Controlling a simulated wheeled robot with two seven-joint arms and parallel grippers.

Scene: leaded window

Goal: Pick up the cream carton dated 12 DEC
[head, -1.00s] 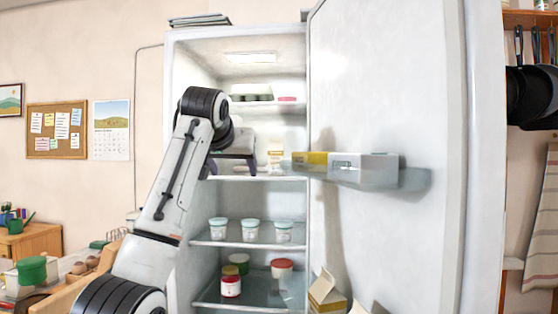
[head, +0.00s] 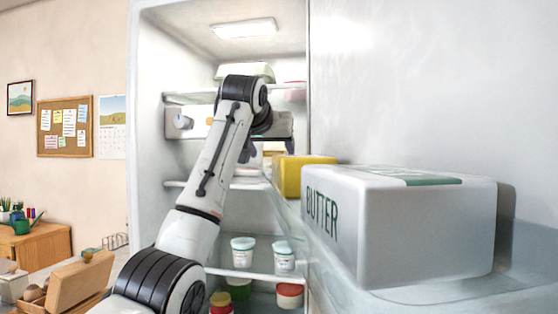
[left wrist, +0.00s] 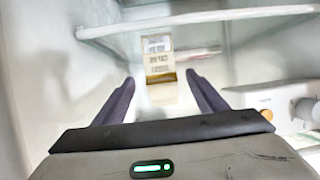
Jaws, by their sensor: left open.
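A cream-coloured carton with a printed label (left wrist: 158,62) and a yellowish-brown band at one end is in the left wrist view. Its print is too blurred to read, so I cannot tell its date. My left gripper (left wrist: 163,95) is open, its two dark fingers apart and pointing at the carton, which lies ahead of the gap and centred between them. In the head view my left gripper (head: 262,152) reaches into the fridge at the middle shelf. The arm hides much of it and most of the carton. My right gripper is in no view.
The open fridge door on the right carries a white butter box (head: 400,225) and a yellow box (head: 302,175), close beside my arm. White tubs (head: 243,252) stand on the shelf below. A white panel with a knob (head: 183,122) is left of my wrist.

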